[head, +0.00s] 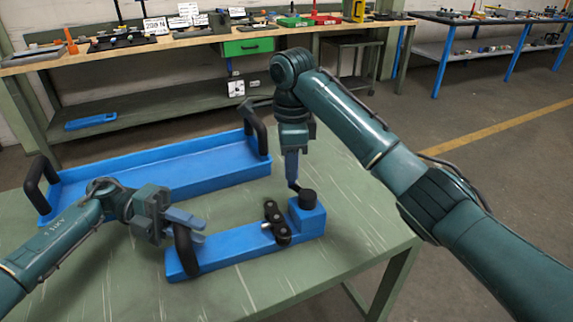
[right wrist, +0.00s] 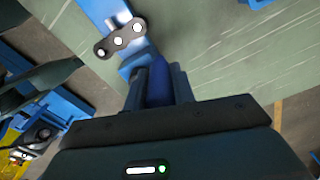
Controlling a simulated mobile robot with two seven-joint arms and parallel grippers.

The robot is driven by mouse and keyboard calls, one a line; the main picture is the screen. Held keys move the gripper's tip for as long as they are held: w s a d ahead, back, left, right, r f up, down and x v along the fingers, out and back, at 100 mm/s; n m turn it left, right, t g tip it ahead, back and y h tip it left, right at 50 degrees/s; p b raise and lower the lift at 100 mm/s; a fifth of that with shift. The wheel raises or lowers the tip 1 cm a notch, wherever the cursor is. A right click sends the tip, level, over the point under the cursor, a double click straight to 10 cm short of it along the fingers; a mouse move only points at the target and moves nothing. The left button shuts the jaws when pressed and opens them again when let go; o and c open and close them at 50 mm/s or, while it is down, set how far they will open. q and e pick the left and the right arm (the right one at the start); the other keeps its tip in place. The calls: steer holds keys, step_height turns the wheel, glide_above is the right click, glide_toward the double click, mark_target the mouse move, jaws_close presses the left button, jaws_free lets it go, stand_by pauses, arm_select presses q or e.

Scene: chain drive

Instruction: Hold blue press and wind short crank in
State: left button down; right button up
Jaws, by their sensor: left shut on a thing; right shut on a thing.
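The blue press (head: 235,245) lies on the green table, with a black loop handle (head: 185,252) at its left end. A dark chain piece (head: 277,222) sits across it, and a block with a black round knob (head: 308,198) stands at its right end. My left gripper (head: 190,220) is shut on the top of the loop handle. My right gripper (head: 292,168) points down beside the knob, shut on the short crank (head: 294,187), mostly hidden by the fingers. In the right wrist view the chain piece (right wrist: 120,41) lies just beyond the fingers (right wrist: 158,88).
A long blue tray (head: 160,165) with black handles at both ends lies behind the press. Bare table (head: 345,225) is free to the right of the press. A workbench (head: 200,40) with small parts stands at the back, and another blue-legged one at the right.

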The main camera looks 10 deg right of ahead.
arm_select(q)
steer(key=shift+s, duration=0.1)
steer(key=shift+a+f, duration=0.1)
arm_select(e)
steer(key=shift+w+d+m, duration=0.15)
steer(key=shift+d+m, duration=0.5)
steer(key=shift+m, duration=0.8)
steer(key=shift+w+d+m, duration=0.1)
steer(key=shift+d+m, duration=0.55)
steer(key=shift+m, duration=0.75)
steer(key=shift+w+d+m, duration=0.15)
steer(key=shift+d+m, duration=0.5)
steer(key=shift+m, duration=0.8)
steer(key=o, duration=1)
steer(key=shift+a, duration=0.1)
steer(key=shift+a, duration=0.1)
